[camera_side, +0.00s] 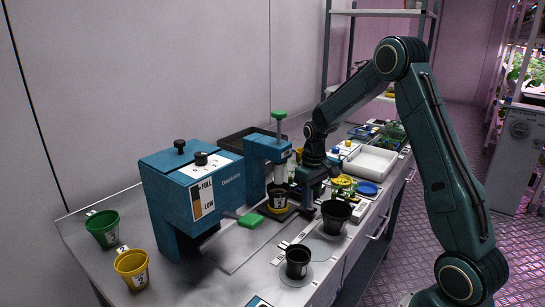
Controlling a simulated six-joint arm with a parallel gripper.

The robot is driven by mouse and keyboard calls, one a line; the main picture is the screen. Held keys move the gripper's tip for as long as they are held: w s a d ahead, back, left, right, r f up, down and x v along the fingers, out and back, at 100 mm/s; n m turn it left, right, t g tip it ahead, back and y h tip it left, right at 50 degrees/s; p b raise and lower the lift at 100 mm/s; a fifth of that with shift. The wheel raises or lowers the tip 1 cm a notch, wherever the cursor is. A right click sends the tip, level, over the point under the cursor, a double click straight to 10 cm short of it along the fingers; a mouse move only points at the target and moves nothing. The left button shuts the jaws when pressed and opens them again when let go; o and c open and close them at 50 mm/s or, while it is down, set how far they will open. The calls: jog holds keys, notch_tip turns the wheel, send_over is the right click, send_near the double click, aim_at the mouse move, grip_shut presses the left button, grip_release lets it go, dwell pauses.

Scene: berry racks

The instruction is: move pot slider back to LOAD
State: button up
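My gripper (309,183) points down beside the blue press (268,150) with the green top knob. The pot slider (284,213) appears as a dark carriage low under the press. The LOAD marking cannot be read at this size.
A blue dispenser (193,190) with a FULL/LOW gauge stands left, its green paddle (250,220) sticking out. Black pots (298,262) (336,216) stand in front. Green (103,228) and yellow (132,268) pots stand at left. A white tray (370,163) lies behind my gripper.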

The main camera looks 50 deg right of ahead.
jog(key=shift+c, duration=0.2)
grip_shut()
jog(key=a, duration=1)
jog(key=shift+o, duration=0.2)
grip_release()
jog(key=shift+r, duration=0.1)
